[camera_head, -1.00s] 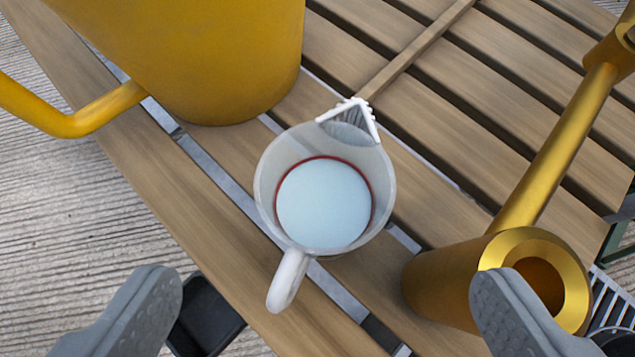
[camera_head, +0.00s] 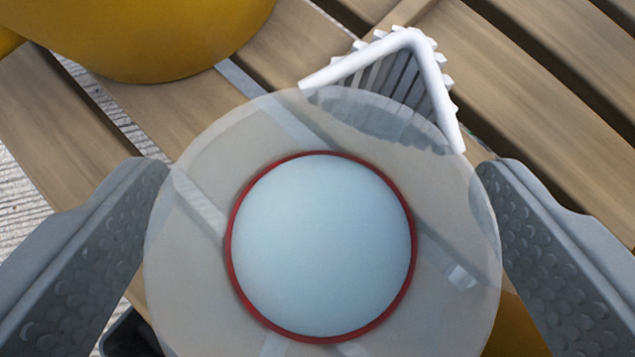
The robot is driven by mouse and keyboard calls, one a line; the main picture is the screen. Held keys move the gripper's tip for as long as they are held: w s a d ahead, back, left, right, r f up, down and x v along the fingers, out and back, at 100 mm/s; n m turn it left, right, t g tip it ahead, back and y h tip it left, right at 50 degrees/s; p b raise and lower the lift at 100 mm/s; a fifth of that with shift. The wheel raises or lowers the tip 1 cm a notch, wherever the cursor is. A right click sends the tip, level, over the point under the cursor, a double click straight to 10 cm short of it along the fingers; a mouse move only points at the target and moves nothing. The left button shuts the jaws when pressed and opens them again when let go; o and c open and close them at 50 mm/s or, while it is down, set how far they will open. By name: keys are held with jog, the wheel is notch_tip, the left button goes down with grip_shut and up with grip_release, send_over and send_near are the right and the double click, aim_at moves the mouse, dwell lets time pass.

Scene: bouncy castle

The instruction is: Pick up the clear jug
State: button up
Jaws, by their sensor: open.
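The clear jug (camera_head: 195,255) stands upright on the slatted wooden surface, seen from above and filling the middle of the view. Its wall is see-through, with a pale blue round area and a red ring inside. My gripper (camera_head: 322,170) is open, with one grey finger on each side of the jug. The fingertips are close to the jug's left and right rim; I cannot tell whether they touch it.
A yellow container (camera_head: 150,35) stands at the upper left, close to the jug. Part of a gold object (camera_head: 515,325) shows at the lower right, beside the right finger. Wooden slats (camera_head: 540,90) at the upper right are clear.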

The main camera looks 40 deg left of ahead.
jog(key=shift+w+a+f, duration=0.3)
jog(key=shift+w+f, duration=0.05)
jog(key=shift+f, duration=0.1)
jog(key=c, duration=1.2)
